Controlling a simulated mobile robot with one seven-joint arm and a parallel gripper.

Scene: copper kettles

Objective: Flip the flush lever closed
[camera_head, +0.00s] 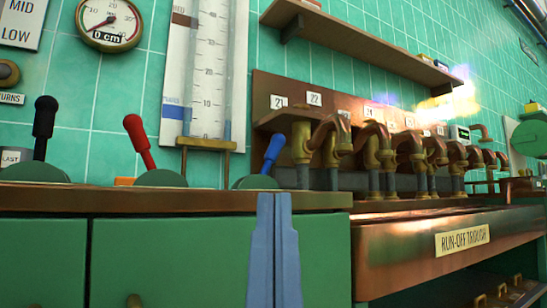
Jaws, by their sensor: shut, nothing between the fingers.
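Three levers stand in a row on green domed bases on the wooden counter top (150,194): a black-knobbed lever (44,118), a red lever (139,140) leaning left, and a blue lever (272,150) leaning right. No label that I can read says which is the flush lever. My gripper (274,196) is shut and empty, fingers pointing up. In the picture its tips are just below the blue lever's base (256,182) and overlap the counter's front edge. I cannot tell the depth gap between them.
Several copper pipes (378,150) with numbered tags line the right side, above a copper run-off trough (400,262). A tall gauge (205,70) and a round dial (108,20) hang on the tiled wall. A shelf (360,42) juts out above. Green cabinets (165,255) fill the front.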

